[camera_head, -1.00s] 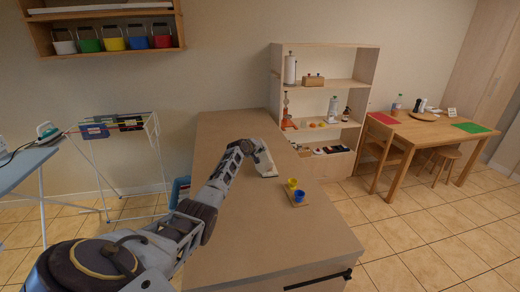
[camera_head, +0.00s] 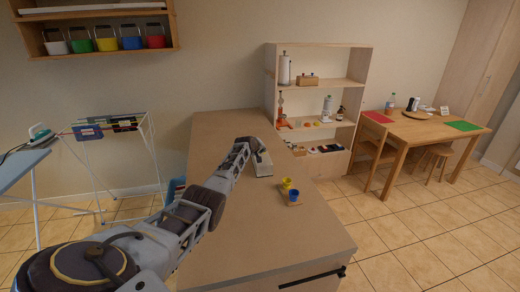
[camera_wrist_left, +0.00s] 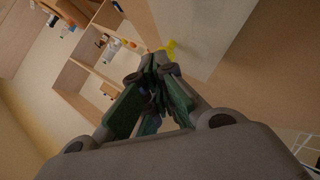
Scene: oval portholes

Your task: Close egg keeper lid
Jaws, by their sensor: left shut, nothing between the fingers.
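A long pale grey box, which I take to be the egg keeper (camera_head: 263,164), lies on the brown counter (camera_head: 240,225). Whether its lid is open or shut cannot be made out. My left gripper (camera_head: 247,147) is at the far left end of the box, close against it; contact is unclear. In the left wrist view the left gripper (camera_wrist_left: 158,85) has its green-sided fingers together with nothing between them. A pale flat panel (camera_wrist_left: 205,35), probably part of the egg keeper, lies just beyond the fingertips. My right gripper is out of view.
A yellow cup (camera_head: 286,184) and a blue cup (camera_head: 294,195) stand on a small wooden board right of and nearer than the box. The counter's near part is clear. A wooden shelf unit (camera_head: 318,100) stands behind, and a dining table (camera_head: 425,130) is at the right.

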